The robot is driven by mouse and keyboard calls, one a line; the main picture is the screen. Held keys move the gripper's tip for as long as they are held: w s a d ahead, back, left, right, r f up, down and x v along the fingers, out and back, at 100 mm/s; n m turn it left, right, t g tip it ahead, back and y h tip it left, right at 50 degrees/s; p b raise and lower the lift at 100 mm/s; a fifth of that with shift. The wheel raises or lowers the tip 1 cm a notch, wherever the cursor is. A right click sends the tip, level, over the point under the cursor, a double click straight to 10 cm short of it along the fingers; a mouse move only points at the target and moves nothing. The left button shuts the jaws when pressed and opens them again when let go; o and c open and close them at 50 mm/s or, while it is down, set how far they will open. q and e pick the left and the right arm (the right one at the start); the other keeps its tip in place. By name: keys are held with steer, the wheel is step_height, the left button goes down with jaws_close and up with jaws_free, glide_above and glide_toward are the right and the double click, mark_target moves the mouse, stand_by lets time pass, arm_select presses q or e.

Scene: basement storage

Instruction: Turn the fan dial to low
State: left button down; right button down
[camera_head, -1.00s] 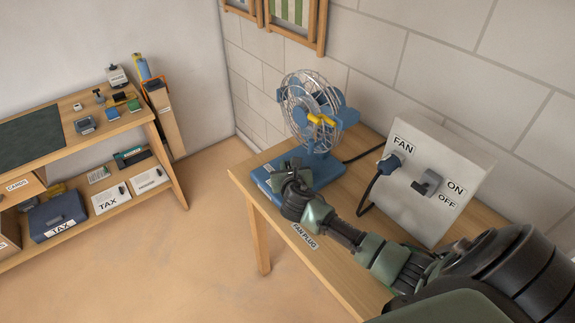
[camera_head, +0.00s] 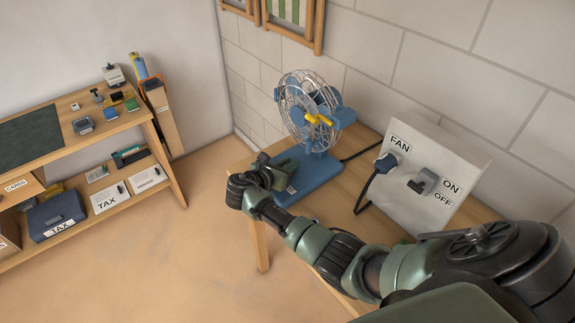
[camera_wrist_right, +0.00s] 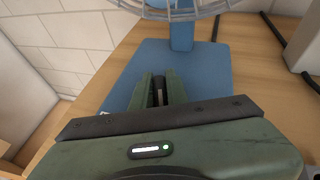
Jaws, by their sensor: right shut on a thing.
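The blue fan (camera_head: 311,110) with a wire cage and a yellow centre stands upright on the table. Its flat base (camera_head: 318,176) reaches toward the front left, and also shows in the wrist view (camera_wrist_right: 205,72). My right gripper (camera_head: 286,167) is at the front end of the base. In the wrist view its green fingers (camera_wrist_right: 160,82) are shut on a small dark part between them, which looks like the fan dial (camera_wrist_right: 159,96). The fingers hide most of it, so I cannot read its setting. My left gripper is not in view.
A cord (camera_head: 362,193) hangs from the plug. A shelf unit (camera_head: 150,108) stands left, across clear floor.

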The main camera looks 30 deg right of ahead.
steer(key=shift+s+m+g+h+b, duration=0.15)
steer(key=shift+m+g+h+b, duration=0.35)
steer(key=shift+m+g+b, duration=1.25)
steer(key=shift+g+p, duration=0.3)
steer(key=shift+g, duration=0.05)
steer(key=c, duration=1.4)
jaws_free()
steer(key=shift+v, duration=3.9)
